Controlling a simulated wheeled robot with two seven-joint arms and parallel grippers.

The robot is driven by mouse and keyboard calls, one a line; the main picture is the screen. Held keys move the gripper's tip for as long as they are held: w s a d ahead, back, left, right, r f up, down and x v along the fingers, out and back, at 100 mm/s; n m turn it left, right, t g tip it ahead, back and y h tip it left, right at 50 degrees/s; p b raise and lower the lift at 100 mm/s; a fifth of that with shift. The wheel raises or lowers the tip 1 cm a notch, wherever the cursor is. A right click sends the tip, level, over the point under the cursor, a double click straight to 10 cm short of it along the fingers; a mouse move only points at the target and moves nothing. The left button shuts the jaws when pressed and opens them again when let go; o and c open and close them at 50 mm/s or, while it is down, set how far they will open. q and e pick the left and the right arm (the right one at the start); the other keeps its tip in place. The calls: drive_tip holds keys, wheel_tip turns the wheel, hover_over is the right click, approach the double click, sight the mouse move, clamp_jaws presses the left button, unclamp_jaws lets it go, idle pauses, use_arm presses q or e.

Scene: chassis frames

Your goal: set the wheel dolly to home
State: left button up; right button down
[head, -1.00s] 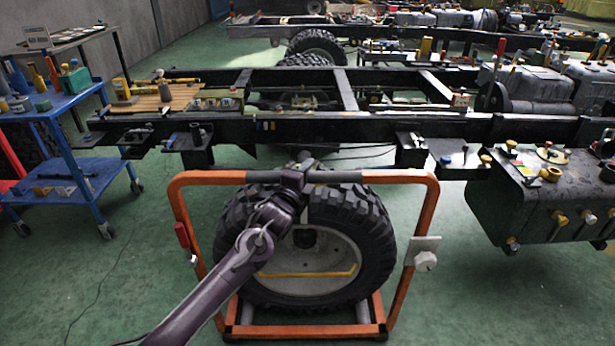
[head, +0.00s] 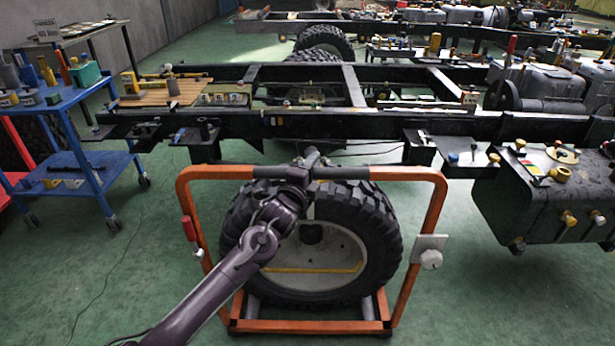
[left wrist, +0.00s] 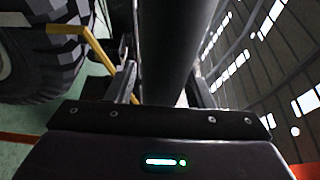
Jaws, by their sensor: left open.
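The wheel dolly (head: 437,215) is an orange tube frame with a grey-sleeved top bar. It stands upright on the green floor, holding a large black-tyred wheel (head: 375,235) with a pale hub. A red-handled lever (head: 189,229) is on its left post and a white knob (head: 430,259) on its right. My left gripper (head: 312,160) is at the middle of the top bar, fingers open. In the left wrist view, the dark bar (left wrist: 180,50) runs between the open fingers (left wrist: 163,88); contact is unclear. My right gripper is in neither view.
A long black chassis frame (head: 300,122) stands close behind the dolly, with tools on its brackets. A dark tank (head: 540,205) hangs at the right. A blue tool cart (head: 75,135) stands at the left. Green floor is clear on both sides of the dolly.

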use_arm(q)
drive_tip(key=v, duration=0.7)
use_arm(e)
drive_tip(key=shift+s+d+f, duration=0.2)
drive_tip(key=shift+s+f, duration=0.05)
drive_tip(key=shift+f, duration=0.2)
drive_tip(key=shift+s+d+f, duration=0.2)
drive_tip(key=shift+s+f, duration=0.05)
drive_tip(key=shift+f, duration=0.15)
use_arm(q)
drive_tip(key=shift+s, duration=0.1)
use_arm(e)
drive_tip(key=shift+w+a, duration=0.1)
